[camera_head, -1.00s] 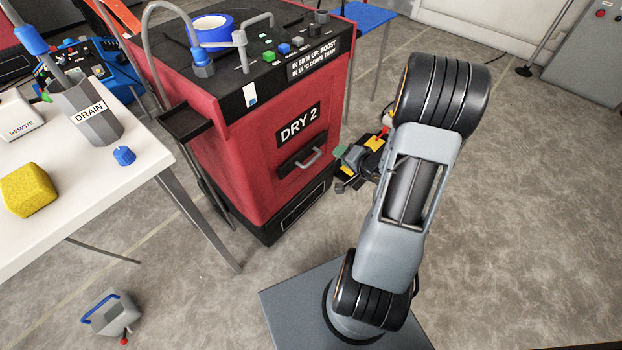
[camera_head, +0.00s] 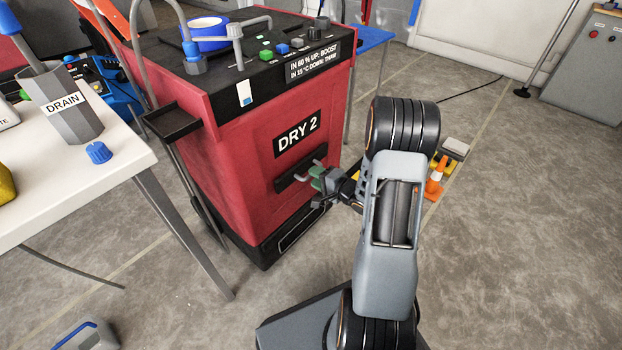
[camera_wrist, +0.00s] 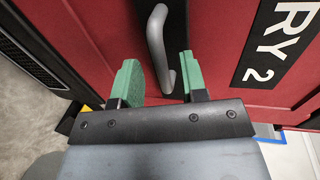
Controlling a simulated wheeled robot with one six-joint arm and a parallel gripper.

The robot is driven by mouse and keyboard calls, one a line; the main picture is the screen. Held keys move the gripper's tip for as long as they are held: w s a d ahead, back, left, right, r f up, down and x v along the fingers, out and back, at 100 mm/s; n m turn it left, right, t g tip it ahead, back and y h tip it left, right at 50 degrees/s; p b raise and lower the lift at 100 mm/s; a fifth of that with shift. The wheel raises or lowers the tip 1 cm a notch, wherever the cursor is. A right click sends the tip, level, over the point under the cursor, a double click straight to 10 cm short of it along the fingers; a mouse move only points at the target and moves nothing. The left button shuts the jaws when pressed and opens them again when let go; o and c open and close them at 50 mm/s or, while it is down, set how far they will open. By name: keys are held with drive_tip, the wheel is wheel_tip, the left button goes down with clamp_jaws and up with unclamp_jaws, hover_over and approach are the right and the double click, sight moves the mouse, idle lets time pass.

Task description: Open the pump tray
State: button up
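The red DRY 2 machine (camera_head: 240,160) stands left of my arm. Its front carries a dark recessed panel (camera_head: 284,184) with a grey bar handle (camera_head: 319,163); which part is the pump tray is not labelled, and no drawer is pulled out. My gripper (camera_head: 319,178) is at this handle and partly hides it. In the wrist view, my gripper (camera_wrist: 162,78) is open, with green fingers on either side of the handle (camera_wrist: 158,45). The handle is nearer the right finger; whether it touches is unclear.
A white table (camera_head: 120,175) with a DRAIN cup (camera_head: 65,108) and a blue knob (camera_head: 98,152) stands at left. The floor at right is mostly clear.

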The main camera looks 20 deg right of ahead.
drive_tip(key=shift+b+x, duration=0.35)
drive_tip(key=shift+x, duration=1)
clamp_jaws()
